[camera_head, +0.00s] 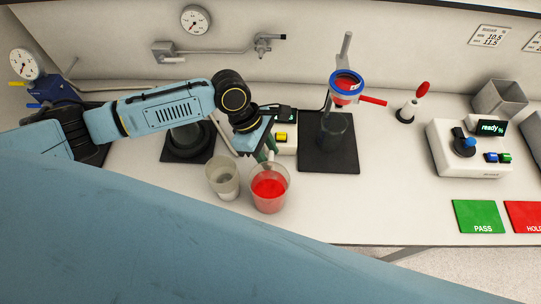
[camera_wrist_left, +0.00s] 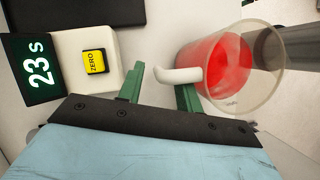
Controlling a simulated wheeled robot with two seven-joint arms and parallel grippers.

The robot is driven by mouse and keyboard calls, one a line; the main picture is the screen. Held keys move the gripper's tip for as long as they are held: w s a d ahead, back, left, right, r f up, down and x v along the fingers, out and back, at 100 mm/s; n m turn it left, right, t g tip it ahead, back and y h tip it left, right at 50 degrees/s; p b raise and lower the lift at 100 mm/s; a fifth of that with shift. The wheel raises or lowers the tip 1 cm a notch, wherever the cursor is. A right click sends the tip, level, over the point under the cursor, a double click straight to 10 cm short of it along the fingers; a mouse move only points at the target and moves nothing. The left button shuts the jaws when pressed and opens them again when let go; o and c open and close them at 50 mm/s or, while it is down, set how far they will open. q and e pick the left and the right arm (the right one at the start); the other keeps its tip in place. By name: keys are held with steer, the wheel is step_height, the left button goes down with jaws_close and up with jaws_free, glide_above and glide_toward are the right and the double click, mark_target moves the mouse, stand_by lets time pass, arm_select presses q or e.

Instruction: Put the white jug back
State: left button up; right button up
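A clear jug (camera_head: 270,188) with red liquid and a white handle stands upright near the bench's front edge. In the left wrist view the jug (camera_wrist_left: 228,72) is at the upper right, and its white handle (camera_wrist_left: 178,75) points left toward my gripper. My left gripper (camera_head: 266,152) is at the jug's back side. In the wrist view its green fingers (camera_wrist_left: 162,88) are apart, with the handle between and partly over them. A gap shows beside the left finger, so it looks open. My right gripper is not in view.
A greyish cup (camera_head: 222,180) stands close left of the jug. A green PASS mat (camera_head: 478,216) and red HOLD mat (camera_head: 524,216) lie right.

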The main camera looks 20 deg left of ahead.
arm_select(q)
steer(key=v, duration=1)
stand_by(2.0)
